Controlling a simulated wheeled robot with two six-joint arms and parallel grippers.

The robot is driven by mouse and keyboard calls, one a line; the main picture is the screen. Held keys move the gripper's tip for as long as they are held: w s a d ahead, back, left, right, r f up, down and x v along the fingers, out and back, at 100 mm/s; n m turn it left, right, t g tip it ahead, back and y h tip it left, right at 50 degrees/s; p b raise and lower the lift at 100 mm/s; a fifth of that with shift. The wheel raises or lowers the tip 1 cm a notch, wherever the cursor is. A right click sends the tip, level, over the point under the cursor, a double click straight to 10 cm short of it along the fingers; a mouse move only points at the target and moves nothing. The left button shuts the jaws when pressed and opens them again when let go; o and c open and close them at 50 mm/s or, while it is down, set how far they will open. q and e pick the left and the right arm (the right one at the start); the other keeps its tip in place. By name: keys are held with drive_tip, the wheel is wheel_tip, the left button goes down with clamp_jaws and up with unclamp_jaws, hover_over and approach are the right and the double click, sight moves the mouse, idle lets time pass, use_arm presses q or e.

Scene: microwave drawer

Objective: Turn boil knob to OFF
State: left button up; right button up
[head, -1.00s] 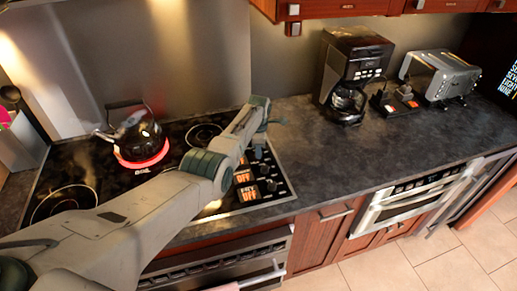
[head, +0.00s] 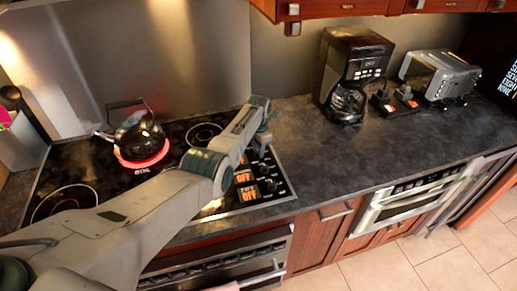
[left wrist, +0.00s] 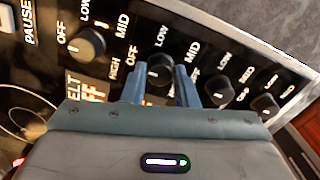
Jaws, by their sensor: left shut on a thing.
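My left gripper (head: 262,143) is over the stove's control panel at the cooktop's right side. In the left wrist view its two blue fingers (left wrist: 161,88) are shut on a round dark knob (left wrist: 159,68), one on each side. A pale mark shows on the knob's left side, near the OFF lettering; LOW and MID are above and to the right. I cannot read a name for this knob. A black kettle (head: 137,132) stands on a burner (head: 145,163) glowing red. My right gripper is not in view.
Neighbouring knobs sit close by: one to the left (left wrist: 88,45), others to the right (left wrist: 219,90) (left wrist: 264,106). Two orange OFF displays (head: 248,194) are on the panel. The countertop (head: 340,155) to the right is clear up to the coffee maker (head: 352,75) and toaster (head: 438,75).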

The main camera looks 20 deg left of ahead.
use_arm(q)
drive_tip(key=shift+w+a+r, duration=0.1)
drive_tip(key=shift+w+r, duration=0.05)
drive_tip(key=shift+r, duration=0.1)
drive_tip(key=o, duration=0.7)
drive_tip(key=shift+o, duration=1.4)
drive_tip(key=shift+f, duration=0.1)
drive_tip(key=shift+r, duration=0.35)
wheel_tip(320, 180, up, 10)
drive_tip(key=b, duration=0.2)
